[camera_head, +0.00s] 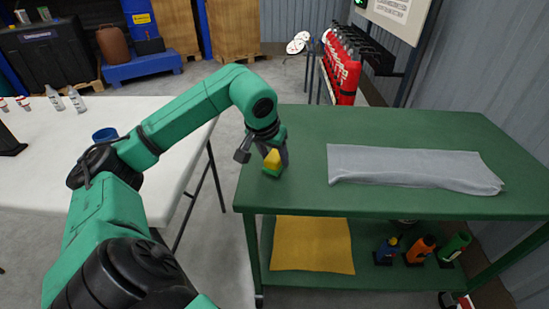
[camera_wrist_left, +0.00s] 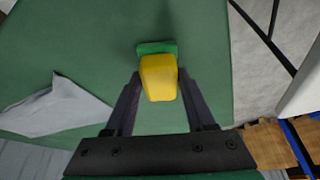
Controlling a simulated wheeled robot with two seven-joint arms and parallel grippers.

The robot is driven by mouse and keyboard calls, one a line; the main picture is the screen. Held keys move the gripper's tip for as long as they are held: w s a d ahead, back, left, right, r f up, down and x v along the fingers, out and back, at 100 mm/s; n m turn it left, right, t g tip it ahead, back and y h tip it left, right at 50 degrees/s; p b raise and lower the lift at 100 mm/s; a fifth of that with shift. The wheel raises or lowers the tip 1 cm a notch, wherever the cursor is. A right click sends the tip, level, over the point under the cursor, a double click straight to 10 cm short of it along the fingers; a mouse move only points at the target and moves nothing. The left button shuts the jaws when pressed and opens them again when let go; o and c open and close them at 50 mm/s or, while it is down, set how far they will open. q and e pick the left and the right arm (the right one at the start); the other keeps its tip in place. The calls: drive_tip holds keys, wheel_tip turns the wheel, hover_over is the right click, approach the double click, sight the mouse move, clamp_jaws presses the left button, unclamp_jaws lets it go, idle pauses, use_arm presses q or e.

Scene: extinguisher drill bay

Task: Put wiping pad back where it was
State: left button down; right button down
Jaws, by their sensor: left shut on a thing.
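The wiping pad (camera_head: 272,161) is yellow with a green layer on its lower side. It is at the left end of the green cart top (camera_head: 300,130). My left gripper (camera_head: 271,152) is shut on it from above. In the left wrist view the pad (camera_wrist_left: 159,78) sits between the two dark fingers of the left gripper (camera_wrist_left: 155,90). I cannot tell whether its green side touches the cart top or is just above it. My right gripper is not in view.
A grey cloth (camera_head: 410,168) lies on the cart top to the right. The lower shelf holds a yellow cloth (camera_head: 312,245) and several small bottles (camera_head: 421,250). A white table (camera_head: 60,160) stands left, with a blue cup (camera_head: 104,134). Red extinguishers (camera_head: 342,70) stand behind the cart.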

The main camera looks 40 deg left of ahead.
use_arm(q)
drive_tip(key=shift+f, duration=0.15)
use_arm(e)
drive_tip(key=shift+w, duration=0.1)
use_arm(q)
drive_tip(key=shift+c, duration=1.2)
unclamp_jaws()
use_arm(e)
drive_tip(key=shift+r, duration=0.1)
use_arm(q)
drive_tip(key=shift+r, duration=0.25)
drive_tip(key=p+v, duration=0.3)
drive_tip(key=v, duration=0.9)
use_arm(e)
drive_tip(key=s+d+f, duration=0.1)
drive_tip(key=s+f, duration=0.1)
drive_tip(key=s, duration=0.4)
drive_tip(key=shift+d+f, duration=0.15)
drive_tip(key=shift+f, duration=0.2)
